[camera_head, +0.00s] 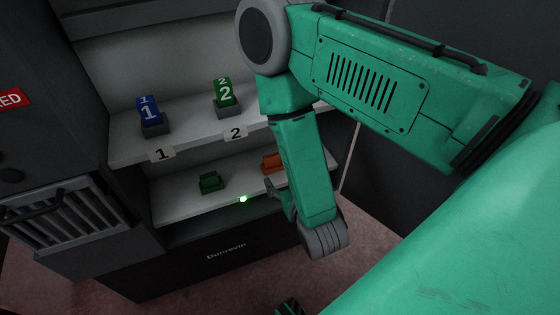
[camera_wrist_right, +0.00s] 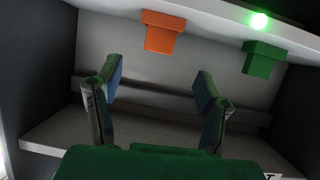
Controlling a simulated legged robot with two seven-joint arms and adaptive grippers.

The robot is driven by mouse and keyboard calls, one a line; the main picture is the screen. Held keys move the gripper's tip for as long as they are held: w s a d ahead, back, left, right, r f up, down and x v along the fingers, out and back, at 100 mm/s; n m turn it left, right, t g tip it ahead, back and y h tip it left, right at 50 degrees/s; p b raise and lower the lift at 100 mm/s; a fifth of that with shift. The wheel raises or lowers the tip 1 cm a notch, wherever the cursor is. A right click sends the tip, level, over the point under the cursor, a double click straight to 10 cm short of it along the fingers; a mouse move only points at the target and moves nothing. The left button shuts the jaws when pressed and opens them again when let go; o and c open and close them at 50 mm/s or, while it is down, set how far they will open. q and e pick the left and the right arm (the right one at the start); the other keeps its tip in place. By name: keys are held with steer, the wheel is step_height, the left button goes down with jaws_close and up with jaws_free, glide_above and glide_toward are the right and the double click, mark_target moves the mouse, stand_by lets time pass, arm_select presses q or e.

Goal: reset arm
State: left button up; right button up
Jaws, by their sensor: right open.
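My right arm comes in from the right in the head view, and its green forearm hangs down in front of the shelves. My right gripper (camera_wrist_right: 160,82) shows in the wrist view with its two fingers wide apart and nothing between them. In the head view the right gripper is mostly hidden; only a small grey part shows beside the forearm. The wrist view looks upside down. In it an orange holder (camera_wrist_right: 163,32) and a green holder (camera_wrist_right: 262,60) lie beyond the fingers, apart from them. My left gripper cannot be made out.
On the upper shelf stand a blue block marked 1 (camera_head: 148,110) and a green block marked 2 (camera_head: 225,92). The lower shelf bears a green holder (camera_head: 210,182) and an orange holder (camera_head: 272,162), partly hidden by my arm. A green light (camera_head: 243,199) glows at its edge. A grilled cabinet (camera_head: 65,215) stands left.

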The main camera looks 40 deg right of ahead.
steer(key=shift+s, duration=0.2)
steer(key=shift+r, duration=0.1)
stand_by(0.4)
steer(key=s+r+n+g+y+p, duration=0.1)
steer(key=s+g+y+p, duration=0.1)
steer(key=s+g+p, duration=0.3)
steer(key=s+r+n+g+y+p, duration=0.2)
steer(key=s+g+p, duration=0.3)
steer(key=s, duration=0.9)
steer(key=shift+a+n+g+p, duration=0.15)
steer(key=shift+n+g+p, duration=0.2)
steer(key=shift+g, duration=0.75)
steer(key=shift+s, duration=0.1)
